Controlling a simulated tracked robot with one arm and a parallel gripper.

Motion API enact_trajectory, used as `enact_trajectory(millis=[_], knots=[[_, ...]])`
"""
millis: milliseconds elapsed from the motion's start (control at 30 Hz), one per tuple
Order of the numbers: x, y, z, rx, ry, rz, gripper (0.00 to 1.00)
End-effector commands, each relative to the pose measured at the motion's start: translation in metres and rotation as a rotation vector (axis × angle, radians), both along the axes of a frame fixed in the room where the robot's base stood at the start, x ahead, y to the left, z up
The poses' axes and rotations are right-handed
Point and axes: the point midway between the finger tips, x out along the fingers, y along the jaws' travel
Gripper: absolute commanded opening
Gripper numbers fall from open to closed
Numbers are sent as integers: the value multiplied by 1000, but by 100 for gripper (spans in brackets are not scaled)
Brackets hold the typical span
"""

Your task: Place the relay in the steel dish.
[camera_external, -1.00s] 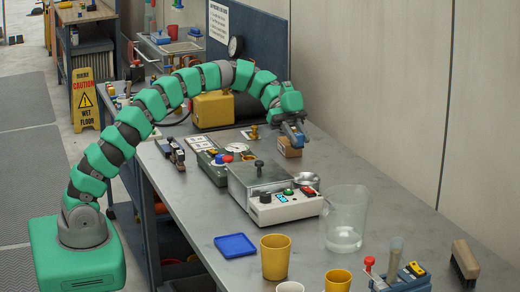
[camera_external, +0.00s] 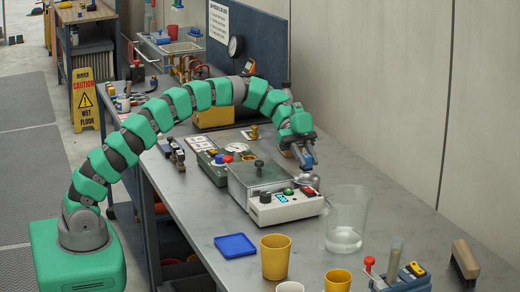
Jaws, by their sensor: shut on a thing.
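My gripper (camera_external: 303,160) points down just above the small steel dish (camera_external: 308,181), at the back right of the white control box. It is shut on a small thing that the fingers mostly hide. I take this to be the relay, but its shape and colour cannot be made out. The dish is partly covered by the gripper from this side. I cannot tell whether the held thing touches the dish.
The white control box (camera_external: 285,208) with knobs stands in front of the dish. A clear beaker (camera_external: 346,215) is close on the right. A blue tray (camera_external: 235,245) and yellow cup (camera_external: 275,257) stand nearer.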

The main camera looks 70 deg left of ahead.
Motion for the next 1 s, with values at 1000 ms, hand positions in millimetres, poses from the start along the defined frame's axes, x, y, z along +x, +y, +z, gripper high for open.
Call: enact_trajectory(millis=[1000], knots=[[0, 0, -50, 0, 0, 1, 43]])
